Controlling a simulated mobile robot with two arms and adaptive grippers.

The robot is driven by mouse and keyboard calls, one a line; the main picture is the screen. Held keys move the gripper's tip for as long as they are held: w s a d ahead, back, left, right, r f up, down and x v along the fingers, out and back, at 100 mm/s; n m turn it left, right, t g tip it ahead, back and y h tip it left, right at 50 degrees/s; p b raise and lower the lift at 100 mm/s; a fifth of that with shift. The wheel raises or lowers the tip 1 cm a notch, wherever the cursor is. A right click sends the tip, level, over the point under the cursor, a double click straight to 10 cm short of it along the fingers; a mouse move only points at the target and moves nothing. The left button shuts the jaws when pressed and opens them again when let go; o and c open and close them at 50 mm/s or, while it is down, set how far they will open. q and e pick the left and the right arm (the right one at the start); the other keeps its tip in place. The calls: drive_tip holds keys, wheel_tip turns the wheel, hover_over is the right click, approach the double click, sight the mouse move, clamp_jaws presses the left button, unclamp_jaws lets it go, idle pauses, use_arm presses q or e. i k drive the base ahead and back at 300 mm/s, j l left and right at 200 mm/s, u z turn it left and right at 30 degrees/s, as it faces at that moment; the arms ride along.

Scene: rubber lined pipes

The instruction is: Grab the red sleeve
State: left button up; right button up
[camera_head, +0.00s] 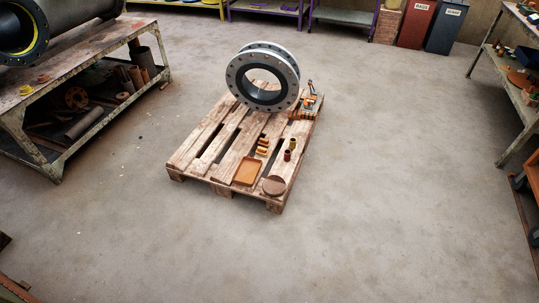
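A small dark red sleeve (287,156) stands on the wooden pallet (213,156), toward its right side. A yellow-olive sleeve (293,144) stands just behind it. Neither of my grippers shows in the head view, so nothing is seen touching the red sleeve.
The pallet also bears a large flanged ring (234,84), an orange tray (247,171), a brown disc (274,186) and several small orange pieces (263,146). A metal workbench (92,71) stands left, shelving (508,75) right. The floor around the pallet is clear.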

sight(287, 156)
drive_tip(key=i+z, duration=0.2)
drive_tip(key=i, duration=0.65)
